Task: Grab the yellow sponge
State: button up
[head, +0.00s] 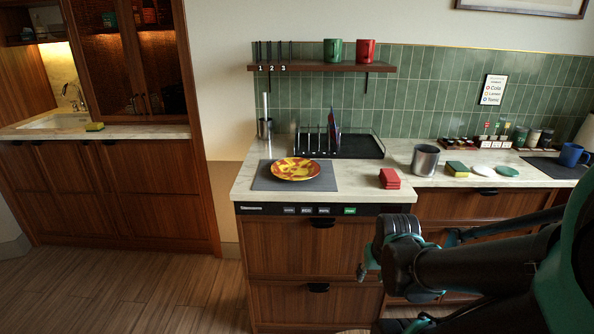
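A small sponge (94,126) with yellow and green on it lies on the left counter, just right of the sink. A second sponge (457,169), green on top with a yellow side, lies on the right counter, right of the metal pot. My dark arm with teal parts reaches in from the right, in front of the right counter's drawers. Its end is dark and partly hidden by my own links, and I cannot make out the fingertips clearly. No part of my arm visibly touches either sponge.
The right counter holds a patterned plate (295,169) on a grey mat, a black dish rack (365,147), red folded cloths (390,178), a metal pot (425,160), two small discs, spice jars and a blue mug (573,155). Wood floor (110,285) is clear at left.

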aim_at(91, 127)
jog(key=u, duration=1.5)
jog(key=i+j, duration=0.15)
jog(key=i, duration=0.6)
jog(key=l+z, duration=0.05)
